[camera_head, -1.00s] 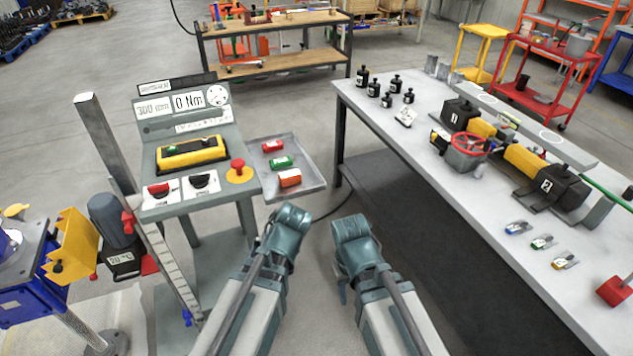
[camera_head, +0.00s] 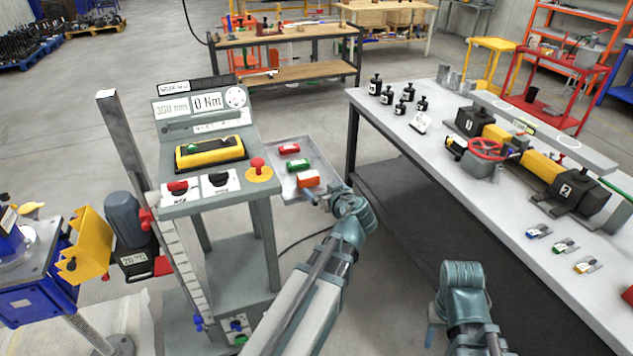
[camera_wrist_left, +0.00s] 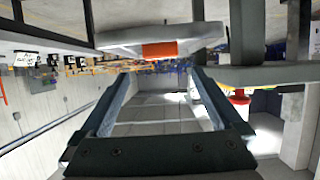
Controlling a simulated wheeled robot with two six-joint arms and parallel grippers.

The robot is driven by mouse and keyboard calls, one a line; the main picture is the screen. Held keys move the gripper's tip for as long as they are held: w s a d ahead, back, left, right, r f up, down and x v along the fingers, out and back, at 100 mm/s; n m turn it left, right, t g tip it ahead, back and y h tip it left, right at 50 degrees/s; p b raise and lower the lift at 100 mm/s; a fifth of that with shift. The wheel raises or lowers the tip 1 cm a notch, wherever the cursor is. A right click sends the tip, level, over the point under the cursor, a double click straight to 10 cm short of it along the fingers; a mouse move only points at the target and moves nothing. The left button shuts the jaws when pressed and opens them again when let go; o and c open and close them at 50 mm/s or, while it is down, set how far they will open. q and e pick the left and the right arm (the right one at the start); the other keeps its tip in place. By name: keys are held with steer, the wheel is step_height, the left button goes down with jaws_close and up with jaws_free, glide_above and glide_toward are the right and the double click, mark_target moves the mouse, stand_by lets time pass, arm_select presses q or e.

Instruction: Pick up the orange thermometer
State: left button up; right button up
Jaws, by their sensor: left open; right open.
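The orange thermometer (camera_head: 308,179) is a small orange block at the front right of a grey tray (camera_head: 329,172). A red block (camera_head: 289,149) and a green block (camera_head: 297,164) lie behind it in the same tray. My left gripper (camera_head: 321,198) is beside the tray's near right edge, close to the orange block but apart from it. In the left wrist view its open, empty fingers (camera_wrist_left: 158,72) point toward the tray, with the orange block (camera_wrist_left: 160,49) showing just above them. My right gripper (camera_head: 431,336) is low in the head view, far from the tray, its fingers barely visible.
A grey console (camera_head: 215,184) with a red knob (camera_head: 258,165) stands left of the tray. A long workbench (camera_head: 480,190) with black weights and a jack rig is on the right. Floor between console and bench is open.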

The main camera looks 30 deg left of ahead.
mark_target(310, 180)
arm_select(q)
steer(key=b+x, duration=0.2)
steer(key=x, duration=0.5)
steer(key=shift+w+f+b, duration=0.15)
steer(key=shift+f+b, duration=0.1)
steer(key=shift+b, duration=0.1)
steer(key=shift+w+a+f, duration=0.1)
steer(key=shift+w+a, duration=0.1)
steer(key=shift+a, duration=0.25)
steer(key=b+x, duration=0.2)
steer(key=x, duration=0.3)
steer(key=shift+w+f, duration=0.15)
